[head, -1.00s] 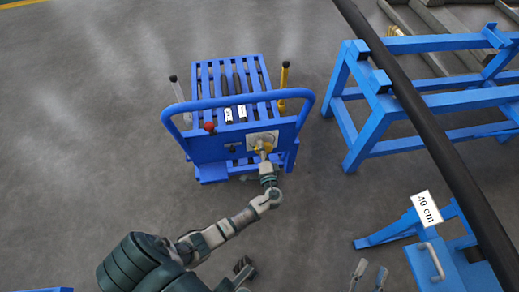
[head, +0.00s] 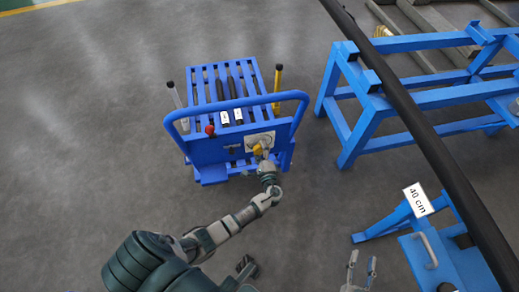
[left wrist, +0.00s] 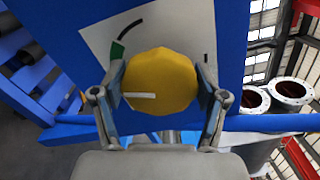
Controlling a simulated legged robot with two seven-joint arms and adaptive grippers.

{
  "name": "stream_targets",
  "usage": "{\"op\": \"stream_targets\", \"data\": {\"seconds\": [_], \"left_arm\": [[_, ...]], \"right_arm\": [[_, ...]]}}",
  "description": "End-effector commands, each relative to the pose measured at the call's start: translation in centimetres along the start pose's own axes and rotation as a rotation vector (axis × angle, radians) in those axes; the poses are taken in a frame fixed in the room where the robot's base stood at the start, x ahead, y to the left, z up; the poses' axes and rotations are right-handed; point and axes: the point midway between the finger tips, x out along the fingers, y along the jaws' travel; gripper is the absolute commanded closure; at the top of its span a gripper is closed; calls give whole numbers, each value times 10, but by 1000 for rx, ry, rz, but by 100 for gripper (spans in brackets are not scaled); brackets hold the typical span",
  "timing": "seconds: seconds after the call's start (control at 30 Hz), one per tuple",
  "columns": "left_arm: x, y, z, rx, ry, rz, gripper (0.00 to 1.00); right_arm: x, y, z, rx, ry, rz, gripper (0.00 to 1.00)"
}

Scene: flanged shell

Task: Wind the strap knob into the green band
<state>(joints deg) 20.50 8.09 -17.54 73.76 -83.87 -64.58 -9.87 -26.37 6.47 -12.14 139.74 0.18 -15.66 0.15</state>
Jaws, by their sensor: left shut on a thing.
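The yellow strap knob (left wrist: 165,75) sits on a white dial plate (left wrist: 95,40) on the cart's blue panel. A white pointer line on the knob points left in the left wrist view. The green band (left wrist: 117,51) is on the plate, up and left of the knob, apart from the pointer's end. My left gripper (left wrist: 162,78) is shut on the knob, one finger on each side. In the head view the knob (head: 257,150) shows small above my left gripper (head: 264,162). My right gripper (head: 361,265) is open and empty at the bottom, far from the cart.
The blue cart (head: 205,152) has a curved handle, a red ball knob (head: 210,130) and several dark bars. A blue stand (head: 350,120) and a long black pipe (head: 420,125) are at right. A "40 cm" sign (head: 418,199) stands lower right. The floor at left is clear.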

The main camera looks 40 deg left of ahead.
Motion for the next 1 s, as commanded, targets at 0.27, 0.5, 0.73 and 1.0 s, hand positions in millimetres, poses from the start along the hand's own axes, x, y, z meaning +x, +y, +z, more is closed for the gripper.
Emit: {"op": "stream_targets", "data": {"seconds": [0.27, 0.5, 0.73, 1.0], "left_arm": [[-5, 4, -6, 3, 19, 7, 62], [-4, 4, -4, 2, 14, 6, 2], [-2, 3, -1, 0, 8, 4, 2], [-30, 3, -1, -1, 10, 5, 2]], "right_arm": [[0, -1, 1, -1, -4, 1, 60], [0, -1, 1, 0, -2, 1, 60], [1, -1, 1, -1, -2, 1, 60], [-1, -1, 0, -3, -1, 0, 60]]}}
